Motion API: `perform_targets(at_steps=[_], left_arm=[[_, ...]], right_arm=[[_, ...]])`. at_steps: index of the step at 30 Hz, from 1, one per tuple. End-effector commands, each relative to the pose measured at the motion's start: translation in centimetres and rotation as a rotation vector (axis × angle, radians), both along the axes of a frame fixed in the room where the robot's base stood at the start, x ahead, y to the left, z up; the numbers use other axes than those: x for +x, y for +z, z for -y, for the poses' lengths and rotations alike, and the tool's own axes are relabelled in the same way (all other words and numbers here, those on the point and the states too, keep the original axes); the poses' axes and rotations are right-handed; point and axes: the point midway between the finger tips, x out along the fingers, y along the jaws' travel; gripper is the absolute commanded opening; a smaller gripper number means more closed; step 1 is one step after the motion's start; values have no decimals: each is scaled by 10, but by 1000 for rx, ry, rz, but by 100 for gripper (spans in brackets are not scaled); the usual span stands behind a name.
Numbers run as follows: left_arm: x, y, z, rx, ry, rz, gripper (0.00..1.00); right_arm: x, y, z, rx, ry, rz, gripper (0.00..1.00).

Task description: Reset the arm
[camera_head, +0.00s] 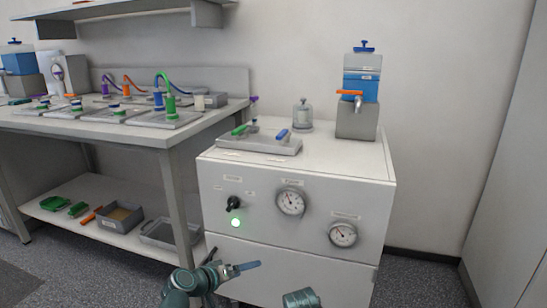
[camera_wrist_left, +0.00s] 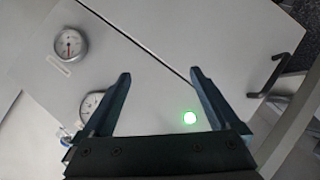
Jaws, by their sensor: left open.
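My left gripper (camera_head: 240,268) is low in front of the white cabinet (camera_head: 226,252) in the head view, below the green lamp. In the left wrist view the left gripper (camera_wrist_left: 160,75) has its two fingers spread with nothing between them. It points at the cabinet front (camera_wrist_left: 150,75) and appears apart from it. A teal piece of my other arm shows at the bottom edge of the head view. My right gripper is not seen.
The cabinet front has a black knob (camera_head: 233,203), a lit green lamp (camera_head: 235,223) and two gauges (camera_head: 291,202) (camera_head: 343,235). A workbench (camera_head: 150,137) stands left.

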Motion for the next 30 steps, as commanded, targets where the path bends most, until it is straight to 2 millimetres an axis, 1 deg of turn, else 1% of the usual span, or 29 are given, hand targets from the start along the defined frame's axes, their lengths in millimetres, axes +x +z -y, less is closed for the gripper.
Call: perform_targets(at_steps=[1,3,6,9,13,16,17,18,21,30], left_arm=[[-14,-21,10,80,-60,-81,95],[-36,-50,13,195,-122,-200,95],[-65,-82,6,349,-170,-361,95],[-90,-103,-9,488,-186,-501,95],[-119,-118,-33,650,-171,-659,95],[-137,-120,-53,769,-139,-767,95],[-140,-109,-39,777,-172,-757,95],[-144,-102,-28,794,-202,-752,95],[-155,-90,-5,840,-266,-750,95],[-189,-55,53,976,-435,-734,95]], right_arm=[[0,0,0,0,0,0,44],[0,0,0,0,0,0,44],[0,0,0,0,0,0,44],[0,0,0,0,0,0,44],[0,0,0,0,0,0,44],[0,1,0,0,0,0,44],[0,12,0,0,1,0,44],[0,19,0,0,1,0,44],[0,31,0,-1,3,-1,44],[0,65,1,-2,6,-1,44]])
